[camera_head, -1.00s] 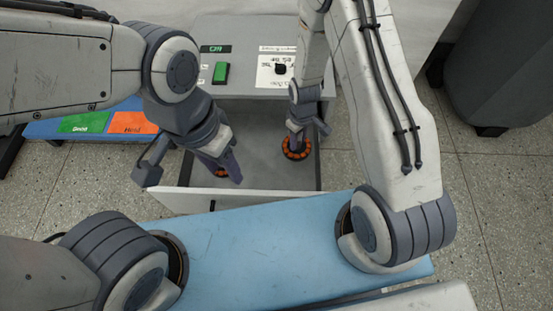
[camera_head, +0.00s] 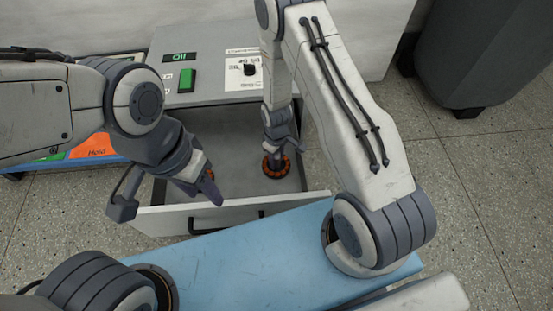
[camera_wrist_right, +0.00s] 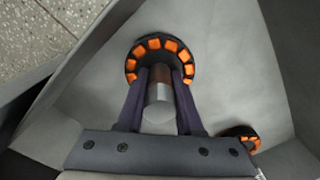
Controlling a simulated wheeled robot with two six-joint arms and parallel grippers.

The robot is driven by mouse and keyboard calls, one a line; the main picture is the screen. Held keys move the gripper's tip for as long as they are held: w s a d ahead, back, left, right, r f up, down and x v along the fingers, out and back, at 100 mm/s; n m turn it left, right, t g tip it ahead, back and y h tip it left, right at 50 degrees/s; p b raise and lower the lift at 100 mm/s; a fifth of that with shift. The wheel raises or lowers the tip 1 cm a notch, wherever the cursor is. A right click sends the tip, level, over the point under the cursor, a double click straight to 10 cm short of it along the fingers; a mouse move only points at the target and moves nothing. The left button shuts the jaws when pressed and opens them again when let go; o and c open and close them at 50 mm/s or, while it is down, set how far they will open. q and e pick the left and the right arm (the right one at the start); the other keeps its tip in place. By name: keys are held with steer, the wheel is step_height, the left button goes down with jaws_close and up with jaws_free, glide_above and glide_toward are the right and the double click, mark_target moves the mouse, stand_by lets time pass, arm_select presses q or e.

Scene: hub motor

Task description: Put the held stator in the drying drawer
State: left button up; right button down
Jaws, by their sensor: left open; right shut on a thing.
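The held stator (camera_head: 276,166), a dark ring with orange windings, is in my right gripper (camera_head: 281,148). In the right wrist view, the right gripper's fingers (camera_wrist_right: 160,95) are shut on the metal shaft of the stator (camera_wrist_right: 160,48). The stator is inside the open grey drying drawer (camera_head: 237,205), over its floor; I cannot tell whether it touches. A second stator (camera_wrist_right: 237,138) lies in the drawer, partly hidden; in the head view it is behind my left gripper (camera_head: 166,197). The left gripper is open and empty above the drawer's front left.
The cabinet top (camera_head: 215,88) has a green switch (camera_head: 187,80) and a black knob (camera_head: 250,70). A blue surface (camera_head: 250,245) lies in front of the drawer. An orange mat marked Hold (camera_head: 98,147) is at the left. A dark bin (camera_head: 480,50) stands at the back right.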

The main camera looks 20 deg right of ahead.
steer(key=shift+f, duration=0.15)
steer(key=c, duration=0.6)
jaws_free()
steer(key=shift+o, duration=0.2)
step_height(320, 180, up, 12)
steer(key=p, duration=0.8)
steer(key=s+a+r, duration=0.3)
steer(key=a+r, duration=0.2)
steer(key=r, duration=0.4)
steer(key=s+a+r, duration=0.3)
steer(key=a+r, duration=0.1)
steer(key=r, duration=0.6)
steer(key=s+a+r+y, duration=0.1)
steer(key=s+r, duration=0.9)
steer(key=s, duration=0.4)
steer(key=shift+s, duration=0.35)
